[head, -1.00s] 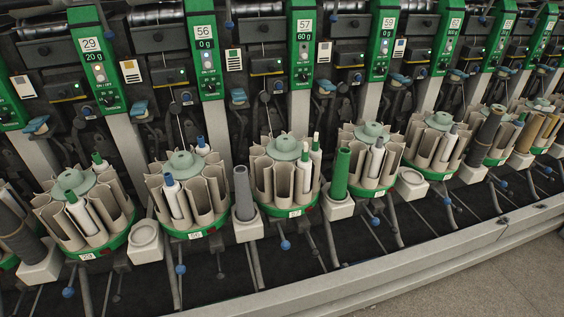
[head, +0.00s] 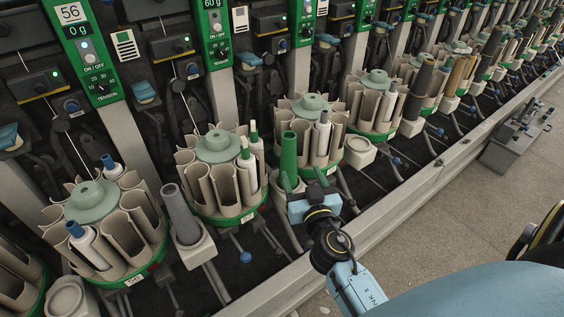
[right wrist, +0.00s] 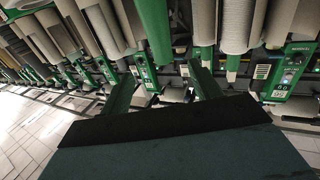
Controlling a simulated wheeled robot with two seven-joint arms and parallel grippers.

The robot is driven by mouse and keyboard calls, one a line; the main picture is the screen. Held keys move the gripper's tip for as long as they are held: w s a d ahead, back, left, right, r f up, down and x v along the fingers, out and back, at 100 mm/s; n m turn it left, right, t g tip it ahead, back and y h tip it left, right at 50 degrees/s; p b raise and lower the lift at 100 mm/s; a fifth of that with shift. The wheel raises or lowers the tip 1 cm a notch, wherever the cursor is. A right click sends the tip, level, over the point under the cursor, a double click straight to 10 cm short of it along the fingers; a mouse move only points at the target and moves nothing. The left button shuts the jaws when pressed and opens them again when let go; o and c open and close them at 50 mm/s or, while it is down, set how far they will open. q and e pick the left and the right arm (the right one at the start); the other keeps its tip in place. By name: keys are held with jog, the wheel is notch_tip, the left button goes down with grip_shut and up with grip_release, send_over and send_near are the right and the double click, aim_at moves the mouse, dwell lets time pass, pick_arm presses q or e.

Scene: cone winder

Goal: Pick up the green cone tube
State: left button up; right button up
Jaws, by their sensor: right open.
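The green cone tube (head: 289,155) stands upright on a white peg base between two round magazines in the head view. My right gripper (head: 303,181) is open at the lower part of the tube, with its fingers reaching toward it from the front right. In the right wrist view a green tube (right wrist: 154,28), likely the same one, hangs into the top of the picture. It lines up with the gap between the open fingers (right wrist: 162,88). I cannot tell whether they touch it. My left gripper is not in view.
A grey cone tube (head: 180,214) stands to the left. Round magazines with tubes, one on the left (head: 218,148) and one on the right (head: 311,107), flank the green tube. A grey rail (head: 380,215) runs along the front. A grey metal box (head: 517,138) sits on the floor at right.

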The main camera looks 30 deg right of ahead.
aim_at(291, 154)
jog(key=x, duration=0.3)
jog(key=f+x, duration=0.1)
jog(key=x, duration=0.2)
jog(key=shift+w+d+f+p, duration=0.2)
jog(key=shift+w+p, duration=0.1)
jog(key=shift+p, duration=0.1)
jog(key=x, duration=0.5)
jog(key=shift+w+a, duration=0.15)
jog(key=shift+w+f, duration=0.1)
jog(key=shift+w, duration=0.35)
jog(key=c, duration=1)
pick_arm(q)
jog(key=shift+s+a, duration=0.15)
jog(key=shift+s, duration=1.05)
